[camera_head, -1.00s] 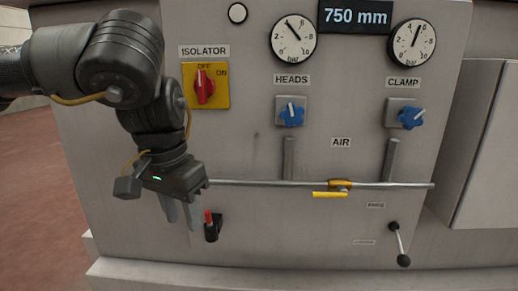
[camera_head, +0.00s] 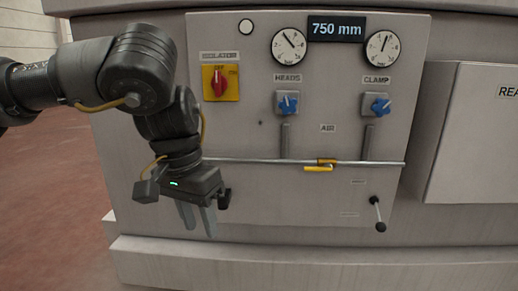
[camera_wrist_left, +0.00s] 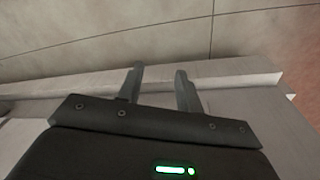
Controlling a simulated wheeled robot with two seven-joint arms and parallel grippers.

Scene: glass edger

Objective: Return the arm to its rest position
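My left arm comes in from the left in the head view. Its gripper (camera_head: 198,220) points down in front of the panel's lower left, with two grey fingers apart and nothing between them. The left wrist view also shows this gripper (camera_wrist_left: 158,88) with its fingers apart and empty. A dark handle (camera_head: 224,198) on the panel is partly hidden behind the gripper. My right gripper does not show in either view.
The panel carries a red isolator switch (camera_head: 219,84) on a yellow plate, two blue knobs (camera_head: 287,103), a yellow valve lever (camera_head: 319,168) on a pipe, and a black-knobbed lever (camera_head: 378,214). A ledge (camera_head: 300,258) runs along the bottom. Open floor (camera_head: 50,200) lies at left.

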